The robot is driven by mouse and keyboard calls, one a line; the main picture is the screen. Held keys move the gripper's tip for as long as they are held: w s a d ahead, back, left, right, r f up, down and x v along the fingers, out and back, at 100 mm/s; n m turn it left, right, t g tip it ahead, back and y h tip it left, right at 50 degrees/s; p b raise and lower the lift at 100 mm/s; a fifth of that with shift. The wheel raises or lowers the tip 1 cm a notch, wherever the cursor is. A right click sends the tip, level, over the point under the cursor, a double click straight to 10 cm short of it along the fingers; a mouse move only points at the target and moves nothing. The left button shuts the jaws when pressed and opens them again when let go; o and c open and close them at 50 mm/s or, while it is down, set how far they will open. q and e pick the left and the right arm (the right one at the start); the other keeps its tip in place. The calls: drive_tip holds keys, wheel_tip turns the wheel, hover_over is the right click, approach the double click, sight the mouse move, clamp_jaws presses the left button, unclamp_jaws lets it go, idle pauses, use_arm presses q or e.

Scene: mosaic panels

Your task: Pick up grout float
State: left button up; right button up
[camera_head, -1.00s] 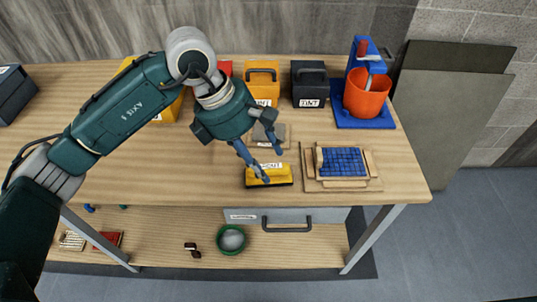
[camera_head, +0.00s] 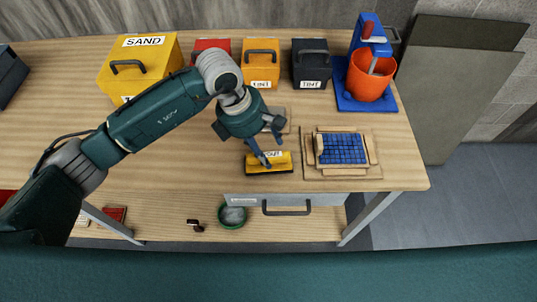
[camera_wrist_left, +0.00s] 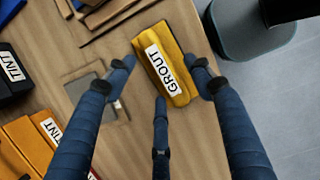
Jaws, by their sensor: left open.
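The grout float is a yellow block (camera_head: 280,164) with a dark base and a white GROUT label, lying on the wooden table near its front edge. In the left wrist view the float (camera_wrist_left: 158,50) lies between my spread blue fingers. My left gripper (camera_head: 266,160) is open, fingers pointing down at the float and overlapping its left part in the head view. In the left wrist view the open gripper (camera_wrist_left: 168,72) has fingertips on both long sides of the float. Whether they touch it I cannot tell. My right gripper is not in view.
A blue mosaic panel in a wooden frame (camera_head: 322,174) lies right of the float. A grey-topped trowel or plate lies behind it, partly hidden. Tint boxes (camera_head: 310,68), a yellow SAND box (camera_head: 117,84) and an orange bucket (camera_head: 368,88) stand at the back. A drawer (camera_head: 240,200) is below.

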sight(267, 152)
use_arm(q)
drive_tip(key=shift+d+f, duration=0.15)
drive_tip(key=shift+f, duration=0.3)
drive_tip(key=shift+d+f, duration=0.1)
drive_tip(key=shift+f, duration=0.2)
drive_tip(key=shift+c, duration=1)
drive_tip(key=c, duration=1.1)
drive_tip(key=shift+c, duration=0.2)
drive_tip(key=shift+r, duration=0.5)
wheel_tip(267, 152, up, 19)
drive_tip(key=b, duration=0.5)
drive_tip(key=shift+b, duration=0.4)
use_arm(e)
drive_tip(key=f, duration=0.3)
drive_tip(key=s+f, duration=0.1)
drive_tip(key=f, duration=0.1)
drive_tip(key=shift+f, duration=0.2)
